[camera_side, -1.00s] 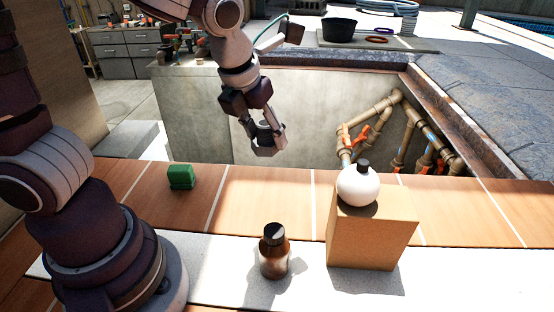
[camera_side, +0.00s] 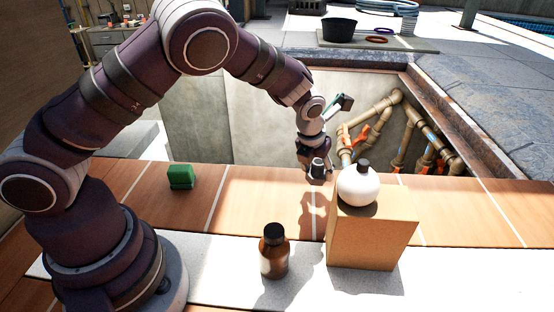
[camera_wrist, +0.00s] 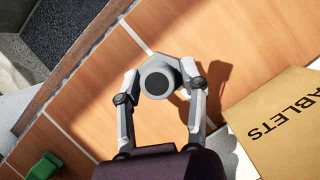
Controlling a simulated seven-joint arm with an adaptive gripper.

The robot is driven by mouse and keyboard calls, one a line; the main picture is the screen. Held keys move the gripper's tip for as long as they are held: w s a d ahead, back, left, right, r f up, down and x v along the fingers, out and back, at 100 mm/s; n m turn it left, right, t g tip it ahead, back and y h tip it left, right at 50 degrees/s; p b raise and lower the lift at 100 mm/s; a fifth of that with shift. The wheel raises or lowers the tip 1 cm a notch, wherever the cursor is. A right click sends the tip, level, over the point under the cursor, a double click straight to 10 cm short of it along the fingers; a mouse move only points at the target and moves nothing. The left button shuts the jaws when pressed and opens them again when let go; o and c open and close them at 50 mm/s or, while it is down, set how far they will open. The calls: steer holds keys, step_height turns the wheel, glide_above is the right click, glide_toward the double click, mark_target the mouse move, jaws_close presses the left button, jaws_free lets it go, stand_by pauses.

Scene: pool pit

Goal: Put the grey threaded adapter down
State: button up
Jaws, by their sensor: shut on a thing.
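My gripper (camera_side: 318,172) is shut on the grey threaded adapter (camera_side: 317,166), above the brown tiled ledge (camera_side: 258,205), just left of the cardboard box. In the wrist view the adapter (camera_wrist: 158,78) sits between the two fingers of my gripper (camera_wrist: 160,85), its round dark end facing the camera. Its shadow falls on the tiles to its right in that view. I cannot tell exactly how high it is above the tiles.
A white round bottle (camera_side: 358,187) stands on the cardboard box (camera_side: 370,235), close to my gripper. A brown bottle (camera_side: 274,252) stands in front, and a green block (camera_side: 181,177) lies left. The pit with pipes (camera_side: 385,120) is behind. Tiles between block and box are clear.

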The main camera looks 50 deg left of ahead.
mark_target(331, 183)
steer(key=w, duration=0.4)
steer(key=shift+w+d+f, duration=0.1)
steer(key=shift+d+f, duration=0.05)
steer(key=shift+f, duration=1.75)
steer(key=o, duration=1.2)
steer(key=shift+f, duration=0.1)
